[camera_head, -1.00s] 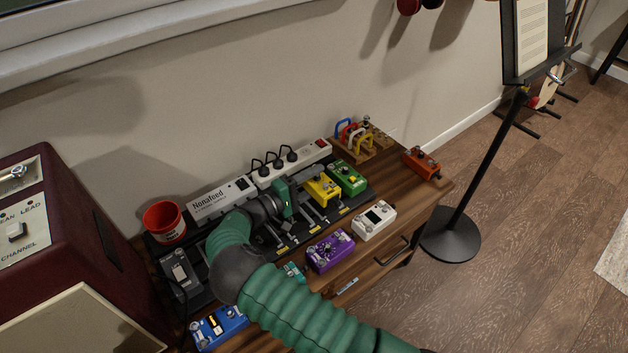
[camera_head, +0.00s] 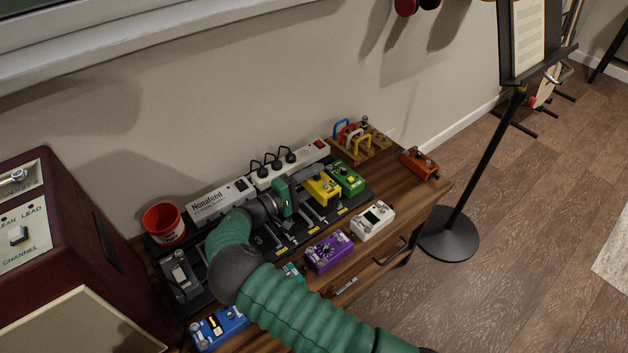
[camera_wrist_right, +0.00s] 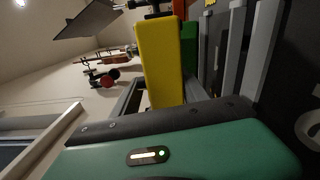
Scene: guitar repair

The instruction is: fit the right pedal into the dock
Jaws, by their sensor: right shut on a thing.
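The yellow pedal (camera_head: 323,187) is at the dark pedalboard dock (camera_head: 272,240), just left of the green pedal (camera_head: 347,178). Whether it is fully seated cannot be told. My right gripper (camera_head: 305,193) reaches in from the left and is shut on the yellow pedal. In the right wrist view, the yellow pedal (camera_wrist_right: 160,65) stands out past the green gripper body, with the green pedal (camera_wrist_right: 189,45) partly hidden behind it. Grey bars of the dock (camera_wrist_right: 262,45) lie beside it. The fingertips are largely hidden. My left gripper is not in view.
A purple pedal (camera_head: 330,252) and a white pedal (camera_head: 373,220) lie in front of the dock. A blue pedal (camera_head: 218,327) is at the lower left. Power strips (camera_head: 222,200) and a red cup (camera_head: 164,222) stand behind. An orange pedal (camera_head: 420,164) sits at the right end.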

